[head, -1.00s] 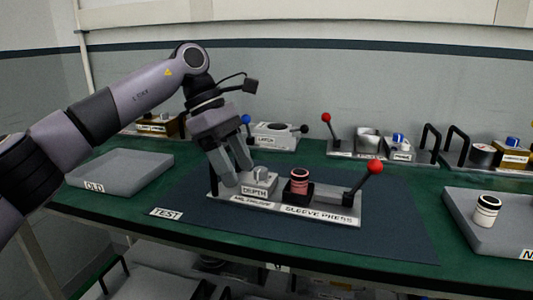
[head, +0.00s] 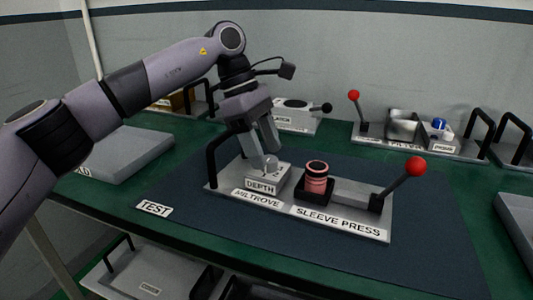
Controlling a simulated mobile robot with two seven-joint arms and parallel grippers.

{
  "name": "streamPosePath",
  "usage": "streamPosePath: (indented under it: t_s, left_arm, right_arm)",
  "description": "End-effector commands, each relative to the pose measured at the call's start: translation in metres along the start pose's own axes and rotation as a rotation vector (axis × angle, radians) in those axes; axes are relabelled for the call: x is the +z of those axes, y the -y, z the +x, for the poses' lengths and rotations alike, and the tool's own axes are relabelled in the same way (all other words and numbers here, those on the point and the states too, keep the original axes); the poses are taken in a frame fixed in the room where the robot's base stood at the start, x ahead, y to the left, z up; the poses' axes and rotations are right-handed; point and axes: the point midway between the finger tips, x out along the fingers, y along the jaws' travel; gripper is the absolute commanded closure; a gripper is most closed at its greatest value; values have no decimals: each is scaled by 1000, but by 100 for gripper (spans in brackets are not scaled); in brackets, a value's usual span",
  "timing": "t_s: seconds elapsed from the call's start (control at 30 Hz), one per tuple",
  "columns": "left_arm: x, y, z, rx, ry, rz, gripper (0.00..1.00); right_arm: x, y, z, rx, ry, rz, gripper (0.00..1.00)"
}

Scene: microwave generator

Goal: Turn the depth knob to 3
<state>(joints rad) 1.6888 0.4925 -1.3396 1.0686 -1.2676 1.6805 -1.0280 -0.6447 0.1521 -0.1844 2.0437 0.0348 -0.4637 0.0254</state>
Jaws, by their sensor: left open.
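The depth knob (head: 270,164) is a small grey knob on top of the light box labelled DEPTH (head: 262,185). The box sits at the left part of the sleeve press (head: 380,212), a grey base on the dark mat. My left gripper (head: 266,160) points down at the knob from above, its fingers open. The fingers are at or just above the knob; I cannot tell whether they touch it. The fingers partly cover the knob, and its number marks cannot be read. My right gripper is not in view.
A pink sleeve part (head: 316,177) sits in a black holder right of the knob. A red-ball lever (head: 415,167) rises at the press's right end, and a black handle (head: 211,160) stands at its left. A grey tray (head: 120,155) is at left. The front mat is clear.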

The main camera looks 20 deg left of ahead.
Motion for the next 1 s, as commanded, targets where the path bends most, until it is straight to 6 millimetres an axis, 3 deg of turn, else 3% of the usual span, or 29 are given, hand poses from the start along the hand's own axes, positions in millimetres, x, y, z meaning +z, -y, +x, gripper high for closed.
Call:
streamPosePath:
  t_s: [0.13,0.4,0.43,0.6,1.0]
  left_arm:
    - [0,0,12,1,1,0,39]
    - [0,0,14,1,1,0,39]
    - [0,0,14,1,1,0,42]
    - [0,0,14,1,1,0,96]
    - [-1,0,14,25,0,-54,95]
  right_arm:
    - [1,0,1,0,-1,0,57]
    - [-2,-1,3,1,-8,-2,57]
    - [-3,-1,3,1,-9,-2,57]
    - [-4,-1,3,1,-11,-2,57]
    - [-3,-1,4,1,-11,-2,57]
